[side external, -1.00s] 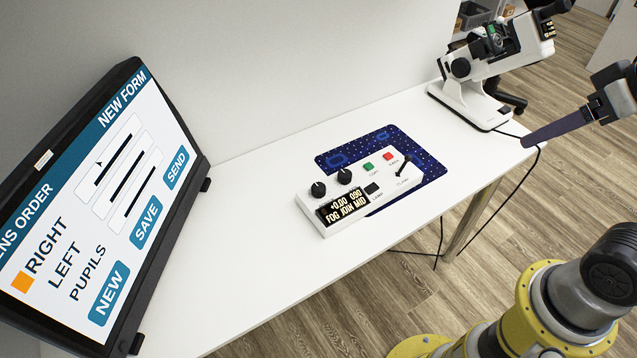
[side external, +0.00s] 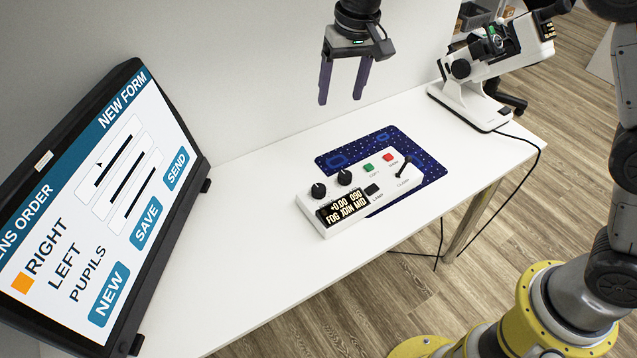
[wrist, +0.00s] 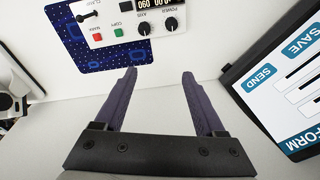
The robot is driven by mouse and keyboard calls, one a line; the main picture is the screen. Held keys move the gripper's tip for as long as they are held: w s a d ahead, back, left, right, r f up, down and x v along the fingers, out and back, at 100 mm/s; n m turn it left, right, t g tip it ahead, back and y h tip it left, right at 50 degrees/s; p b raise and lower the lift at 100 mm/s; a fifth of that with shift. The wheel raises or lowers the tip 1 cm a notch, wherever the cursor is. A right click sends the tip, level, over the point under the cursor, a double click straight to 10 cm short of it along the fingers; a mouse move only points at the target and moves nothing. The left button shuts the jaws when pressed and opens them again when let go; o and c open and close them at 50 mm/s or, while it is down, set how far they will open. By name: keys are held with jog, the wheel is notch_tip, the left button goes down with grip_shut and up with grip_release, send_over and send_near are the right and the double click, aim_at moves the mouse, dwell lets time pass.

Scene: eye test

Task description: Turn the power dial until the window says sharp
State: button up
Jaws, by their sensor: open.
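The power dial (side external: 318,190) is a black knob at the left end of a white control box (side external: 313,210). It also shows in the wrist view (wrist: 171,24), beside the word POWER. A second black knob, the axis dial (side external: 344,177), sits next to it. The window (side external: 343,208) on the box's front reads "+0.00 090" and "FOG JOIN MID"; it does not say sharp. My gripper (side external: 341,101) is open and empty, fingers pointing down, above and behind the box, apart from it. The wrist view shows nothing between its fingers (wrist: 160,73).
The box also has a green button (side external: 369,168), a red button (side external: 388,157), a black button (side external: 372,190) and a clamp lever (side external: 404,166). A screen (side external: 110,190) stands left, a white instrument (side external: 470,100) right.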

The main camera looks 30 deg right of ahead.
jog(key=n+g, duration=0.1)
jog(key=g, duration=0.1)
send_near(319, 188)
notch_tip(319, 188, down, 9)
jog(key=shift+a+r, duration=0.1)
jog(key=shift+a, duration=0.05)
jog(key=shift+c, duration=0.4)
grip_shut()
